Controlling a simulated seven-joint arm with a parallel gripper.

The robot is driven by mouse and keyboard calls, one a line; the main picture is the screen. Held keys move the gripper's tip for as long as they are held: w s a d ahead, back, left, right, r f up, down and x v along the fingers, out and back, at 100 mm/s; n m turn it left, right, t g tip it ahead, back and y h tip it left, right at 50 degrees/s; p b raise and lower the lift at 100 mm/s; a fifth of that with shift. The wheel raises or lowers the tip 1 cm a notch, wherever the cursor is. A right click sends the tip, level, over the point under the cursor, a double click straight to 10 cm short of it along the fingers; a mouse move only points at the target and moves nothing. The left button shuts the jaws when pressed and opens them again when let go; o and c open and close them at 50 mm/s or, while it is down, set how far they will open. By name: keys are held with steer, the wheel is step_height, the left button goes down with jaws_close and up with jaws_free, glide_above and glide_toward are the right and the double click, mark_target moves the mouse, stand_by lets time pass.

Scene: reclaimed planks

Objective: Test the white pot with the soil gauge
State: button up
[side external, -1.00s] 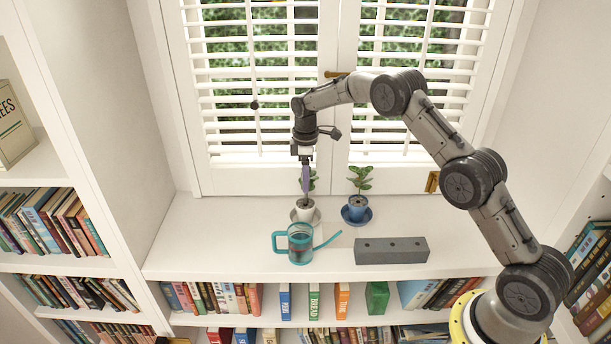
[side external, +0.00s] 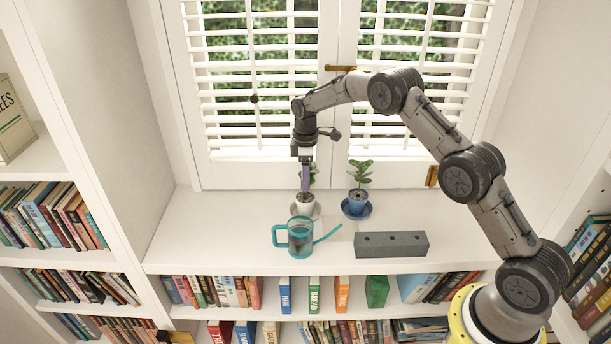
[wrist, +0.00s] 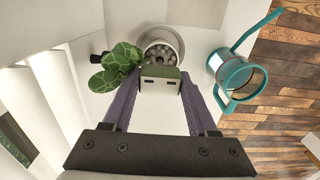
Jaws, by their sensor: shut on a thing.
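The white pot (side external: 301,209) holds a green-leaved plant and stands on a saucer at the back of the white sill. It also shows in the wrist view (wrist: 152,39), with dark pebbly soil. My gripper (side external: 305,190) points down right over this pot. The plant's leaves (wrist: 116,66) lie close beside the left finger.
A blue pot (side external: 356,203) with a plant stands on a blue saucer to the right. A teal watering can (side external: 300,240) stands in front, its spout pointing right. A grey block (side external: 391,244) with holes lies front right. The sill's left part is clear.

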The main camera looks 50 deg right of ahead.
steer(key=shift+f, duration=0.7)
steer(key=o, duration=1.4)
steer(key=shift+o, duration=0.2)
step_height(320, 180, up, 14)
steer(key=shift+r, duration=0.1)
step_height(320, 180, up, 9)
stand_by(1.1)
